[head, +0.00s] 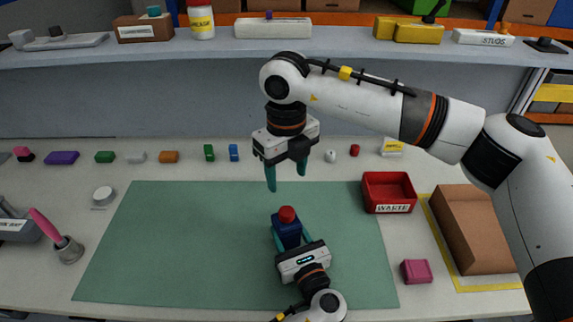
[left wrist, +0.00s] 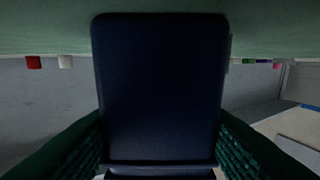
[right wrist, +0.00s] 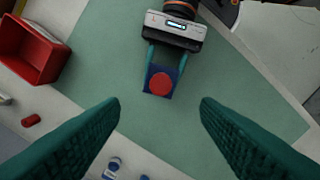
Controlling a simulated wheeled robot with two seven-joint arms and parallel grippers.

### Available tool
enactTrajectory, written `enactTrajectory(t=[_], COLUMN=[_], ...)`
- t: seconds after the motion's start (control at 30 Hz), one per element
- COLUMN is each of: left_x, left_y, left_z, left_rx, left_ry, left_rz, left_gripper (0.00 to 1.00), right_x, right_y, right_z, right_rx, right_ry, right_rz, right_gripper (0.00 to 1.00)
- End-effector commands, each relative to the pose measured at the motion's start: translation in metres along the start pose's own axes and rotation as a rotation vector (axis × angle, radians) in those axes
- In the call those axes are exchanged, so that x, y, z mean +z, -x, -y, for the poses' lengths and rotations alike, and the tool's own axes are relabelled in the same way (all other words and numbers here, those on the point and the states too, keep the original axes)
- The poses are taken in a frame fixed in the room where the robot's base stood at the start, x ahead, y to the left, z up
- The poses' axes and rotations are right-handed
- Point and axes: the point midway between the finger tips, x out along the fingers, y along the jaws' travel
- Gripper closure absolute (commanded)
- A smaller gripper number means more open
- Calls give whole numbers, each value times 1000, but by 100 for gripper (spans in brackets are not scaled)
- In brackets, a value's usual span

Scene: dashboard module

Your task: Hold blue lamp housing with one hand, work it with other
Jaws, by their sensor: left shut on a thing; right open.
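The blue lamp housing (head: 288,233) stands on the green mat (head: 180,240) with a round red piece (head: 287,214) on its top. My left gripper (head: 287,236) is shut on the housing from the near side. In the left wrist view the dark blue housing (left wrist: 160,90) fills the middle between the green fingers. My right gripper (head: 287,177) is open and empty, above and behind the housing. In the right wrist view the housing (right wrist: 175,94) and its red top (right wrist: 161,84) lie beyond the spread fingers.
A red waste bin (head: 389,209) stands right of the mat, with a brown box (head: 474,228) and a pink block (head: 416,271) farther right. Several small coloured pieces line the back. A shelf (head: 180,44) spans the back.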

Motion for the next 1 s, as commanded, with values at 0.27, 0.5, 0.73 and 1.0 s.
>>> enactTrajectory(t=[0.27, 0.5, 0.73, 1.0], left_x=[0, 0, 0, 0], left_y=[0, 0, 0, 0], left_z=[0, 0, 0, 0], left_rx=[1, 1, 1, 1], left_ry=[0, 0, 0, 0], left_rz=[1, 1, 1, 1], left_gripper=[88, 88, 88, 88], right_x=[1, 1, 0, 0], right_y=[-54, -91, -106, -107], right_z=[0, 1, 1, 1], right_rx=[-5, -7, -6, -6], right_ry=[-1, -2, -2, -2], right_rz=[4, 2, 1, 0], right_gripper=[43, 43, 43, 43])
